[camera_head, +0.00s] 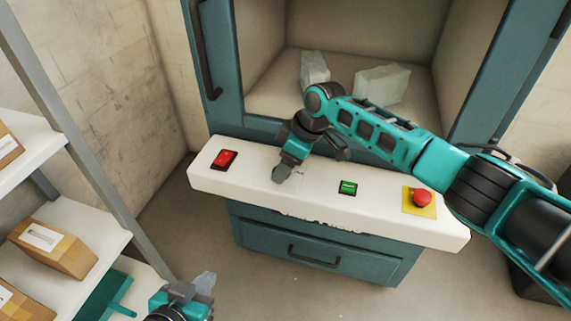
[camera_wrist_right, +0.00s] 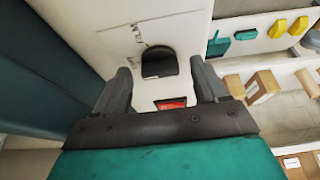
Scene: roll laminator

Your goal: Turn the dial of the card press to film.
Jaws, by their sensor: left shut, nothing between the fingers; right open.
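The card press is a teal cabinet with a white control panel (camera_head: 380,208) along its front. Its dial (camera_wrist_right: 158,62) shows in the right wrist view as a dark, rounded knob with small lettering beside it. My right gripper (camera_head: 283,174) is open over the panel's left half and hides the dial in the head view. In the right wrist view its fingers (camera_wrist_right: 160,66) stand on either side of the dial; contact cannot be told. My left gripper (camera_head: 205,284) is shut and empty, low at the left, away from the panel.
A red rocker switch (camera_head: 224,160) sits left of my right gripper. A green button (camera_head: 347,188) and a red stop button (camera_head: 421,197) are to the right. Shelves with cardboard boxes (camera_head: 54,247) stand at the left. Pale translucent blocks (camera_head: 383,83) lie inside the cabinet.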

